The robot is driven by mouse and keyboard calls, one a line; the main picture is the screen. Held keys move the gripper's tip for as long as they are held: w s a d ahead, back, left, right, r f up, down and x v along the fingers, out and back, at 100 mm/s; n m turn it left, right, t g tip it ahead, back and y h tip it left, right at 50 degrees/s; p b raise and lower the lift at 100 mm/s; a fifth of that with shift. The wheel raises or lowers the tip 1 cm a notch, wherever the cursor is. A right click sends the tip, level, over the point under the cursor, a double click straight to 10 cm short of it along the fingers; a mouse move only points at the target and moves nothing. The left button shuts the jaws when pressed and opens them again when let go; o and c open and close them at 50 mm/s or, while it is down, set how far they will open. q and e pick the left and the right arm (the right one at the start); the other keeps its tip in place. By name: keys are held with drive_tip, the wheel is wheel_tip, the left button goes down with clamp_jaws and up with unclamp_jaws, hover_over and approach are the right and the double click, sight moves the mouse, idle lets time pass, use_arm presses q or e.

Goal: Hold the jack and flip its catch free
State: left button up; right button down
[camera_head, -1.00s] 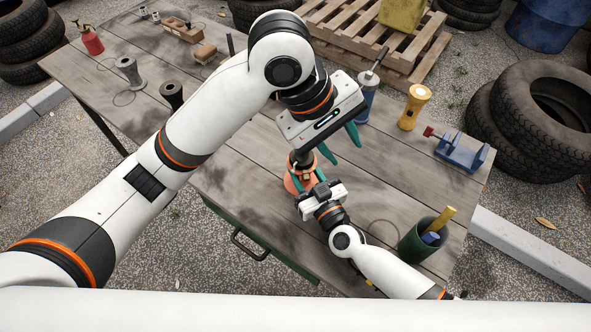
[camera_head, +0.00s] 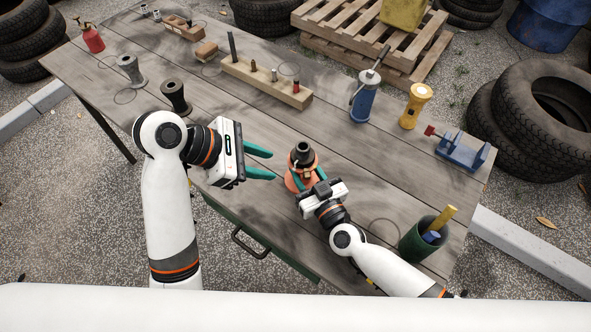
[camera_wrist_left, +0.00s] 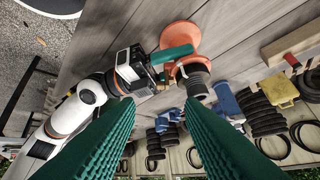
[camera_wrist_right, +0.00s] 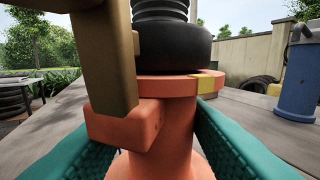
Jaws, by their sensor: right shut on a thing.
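The orange jack (camera_head: 293,181) stands upright on the table with a dark ribbed screw top (camera_head: 302,153). My right gripper (camera_head: 312,181) is shut on its body; in the right wrist view teal fingers flank the orange neck (camera_wrist_right: 172,130). There a brown bar (camera_wrist_right: 108,60), probably the catch, stands upright against an orange bracket (camera_wrist_right: 125,125), left of the dark collar. A yellow mark (camera_wrist_right: 205,84) is on the flange. My left gripper (camera_head: 268,163) is open and empty, left of the jack and apart from it. The left wrist view shows the jack (camera_wrist_left: 183,37) beyond its spread fingers.
On the wooden table (camera_head: 225,110), a wooden block with pegs (camera_head: 262,83), a blue bottle-shaped tool (camera_head: 363,100), a yellow lamp-like item (camera_head: 414,105) and a blue vise (camera_head: 460,152) stand behind. A green cup (camera_head: 412,243) is right of my right arm. Two dark spools (camera_head: 174,95) stand left.

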sight(304, 176)
use_arm(q)
drive_tip(key=x, duration=0.9)
drive_tip(key=shift+d+f, duration=0.15)
drive_tip(key=shift+d, duration=0.1)
drive_tip(key=shift+c, duration=0.3)
clamp_jaws()
drive_tip(key=s+m+t, duration=0.1)
drive_tip(key=t, duration=0.1)
drive_tip(key=s+f+m+t, duration=0.1)
drive_tip(key=shift+d+f+t, duration=0.1)
drive_tip(key=shift+d+t, duration=0.05)
drive_tip(key=shift+t, duration=0.25)
drive_tip(key=shift+o, duration=0.3)
unclamp_jaws()
